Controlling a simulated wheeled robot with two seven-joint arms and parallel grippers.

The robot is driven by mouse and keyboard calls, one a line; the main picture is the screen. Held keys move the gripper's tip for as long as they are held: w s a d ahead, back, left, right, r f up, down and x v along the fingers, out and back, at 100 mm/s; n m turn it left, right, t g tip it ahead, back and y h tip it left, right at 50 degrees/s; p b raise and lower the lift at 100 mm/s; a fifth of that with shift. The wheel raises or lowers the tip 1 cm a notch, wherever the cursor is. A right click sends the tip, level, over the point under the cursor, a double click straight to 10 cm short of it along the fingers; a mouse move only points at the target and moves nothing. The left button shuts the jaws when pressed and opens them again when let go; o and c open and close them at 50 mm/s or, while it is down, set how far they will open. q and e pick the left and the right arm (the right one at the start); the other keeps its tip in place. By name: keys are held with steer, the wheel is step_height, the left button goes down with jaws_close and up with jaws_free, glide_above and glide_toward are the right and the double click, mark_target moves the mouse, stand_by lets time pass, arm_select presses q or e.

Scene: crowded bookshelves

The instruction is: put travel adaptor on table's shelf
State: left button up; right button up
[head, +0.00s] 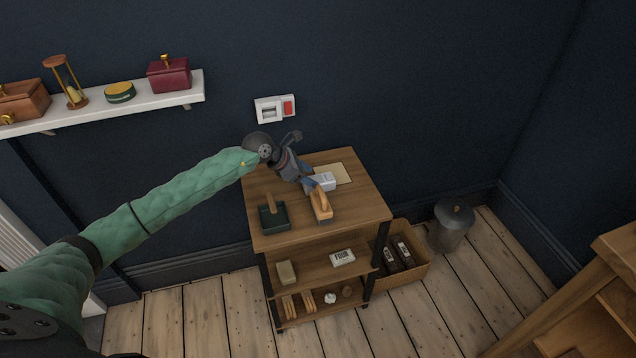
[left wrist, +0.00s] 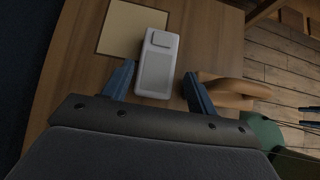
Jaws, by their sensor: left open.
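The white travel adaptor (head: 325,181) lies on the wooden table's top (head: 356,208), near a beige sheet. In the left wrist view the adaptor (left wrist: 157,62) sits between the two blue fingers. My left gripper (head: 311,186) is open around it, with a finger on either side and gaps visible; I cannot tell whether either finger touches it. In the head view the gripper partly hides the adaptor. The table's middle shelf (head: 312,274) holds a tan block (head: 287,272) and a white box marked FOUR (head: 342,257). My right gripper is not in view.
A dark green dustpan-like item (head: 273,216) is at the front left of the tabletop. The lower shelf holds several small items. A wooden crate (head: 405,262) and metal bin (head: 452,226) stand to the right.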

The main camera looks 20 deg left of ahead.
mark_target(319, 179)
arm_select(q)
steer(key=p+x, duration=0.1)
steer(key=x, duration=0.2)
steer(key=shift+w+d+f, duration=0.15)
steer(key=shift+w+d, duration=0.1)
steer(key=shift+w, duration=0.05)
steer(key=shift+w+d+f, duration=0.3)
steer(key=shift+d+f, duration=0.05)
steer(key=shift+f, duration=0.2)
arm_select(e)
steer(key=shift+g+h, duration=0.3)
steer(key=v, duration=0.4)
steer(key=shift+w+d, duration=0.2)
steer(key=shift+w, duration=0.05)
arm_select(q)
steer(key=c, duration=0.9)
steer(key=shift+r, duration=0.15)
